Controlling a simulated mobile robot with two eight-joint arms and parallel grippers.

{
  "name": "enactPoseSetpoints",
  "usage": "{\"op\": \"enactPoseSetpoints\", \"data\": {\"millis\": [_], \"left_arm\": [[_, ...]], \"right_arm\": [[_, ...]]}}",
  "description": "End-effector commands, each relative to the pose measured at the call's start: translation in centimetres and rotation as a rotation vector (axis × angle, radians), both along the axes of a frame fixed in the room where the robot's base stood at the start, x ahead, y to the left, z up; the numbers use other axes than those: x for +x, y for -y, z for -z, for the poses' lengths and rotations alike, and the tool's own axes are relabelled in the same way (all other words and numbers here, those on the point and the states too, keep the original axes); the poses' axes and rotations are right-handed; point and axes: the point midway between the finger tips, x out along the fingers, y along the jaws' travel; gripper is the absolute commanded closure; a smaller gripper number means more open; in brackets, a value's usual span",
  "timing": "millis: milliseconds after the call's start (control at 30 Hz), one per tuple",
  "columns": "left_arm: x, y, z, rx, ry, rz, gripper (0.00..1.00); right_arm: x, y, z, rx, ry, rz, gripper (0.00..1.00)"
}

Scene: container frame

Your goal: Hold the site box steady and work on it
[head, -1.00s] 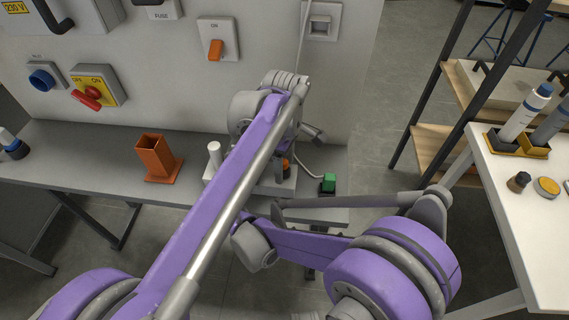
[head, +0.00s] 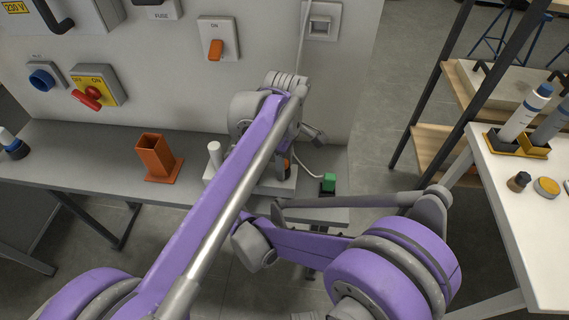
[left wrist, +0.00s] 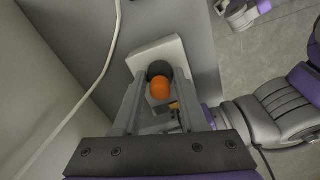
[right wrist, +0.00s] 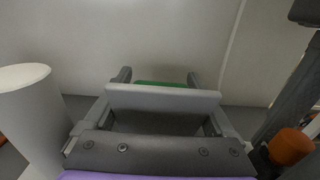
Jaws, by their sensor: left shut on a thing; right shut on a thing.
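The site box (head: 215,177) is a low whitish box on the grey bench, partly hidden behind my left arm. A white post (head: 215,153) stands at its left end, large at the left of the right wrist view (right wrist: 28,120). My left gripper (left wrist: 160,88) is shut on an orange-topped dark knob (left wrist: 159,88) on the box; the orange also shows in the right wrist view (right wrist: 290,146). My right gripper (right wrist: 157,85) is shut on a light grey bar (right wrist: 163,98) with a green strip (right wrist: 160,84) behind it.
A green block (head: 328,182) with a pale cable sits right of the box. An orange rectangular holder (head: 158,158) stands on the bench to the left. Wall switches (head: 218,38) are behind. A white table (head: 520,220) with bottles stands at right.

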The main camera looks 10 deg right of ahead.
Motion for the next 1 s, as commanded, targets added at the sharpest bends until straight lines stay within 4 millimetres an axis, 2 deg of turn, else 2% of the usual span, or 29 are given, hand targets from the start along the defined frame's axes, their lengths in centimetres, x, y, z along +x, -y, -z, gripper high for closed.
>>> {"op": "enactPoseSetpoints", "data": {"millis": [367,1000], "left_arm": [[-0.01,0.02,-0.05,-0.001,0.001,0.222,1.00],[-0.04,-0.05,-0.05,-0.001,0.001,0.829,1.00]], "right_arm": [[0.00,-0.01,0.01,0.000,0.000,0.000,1.00],[0.00,-0.02,0.01,0.001,-0.001,0.000,1.00]]}}
